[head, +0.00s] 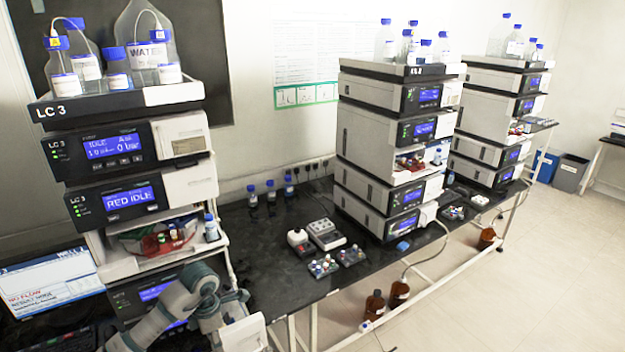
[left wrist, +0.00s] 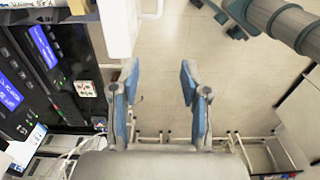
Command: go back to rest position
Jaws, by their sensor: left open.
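My left gripper (left wrist: 158,82) is open in the left wrist view, its two blue-padded fingers wide apart. Nothing is between the fingers, only pale floor (left wrist: 165,45) beyond. In the head view my left arm shows at the bottom left, in front of the LC 3 stack (head: 130,200); its fingers cannot be made out there. My right gripper is in neither view.
The black bench (head: 250,240) carries two more instrument stacks (head: 375,150), (head: 490,120) to the right. Vial racks (head: 322,268) and a small grey device (head: 326,233) lie between the stacks. Brown bottles (head: 375,304) stand under the bench.

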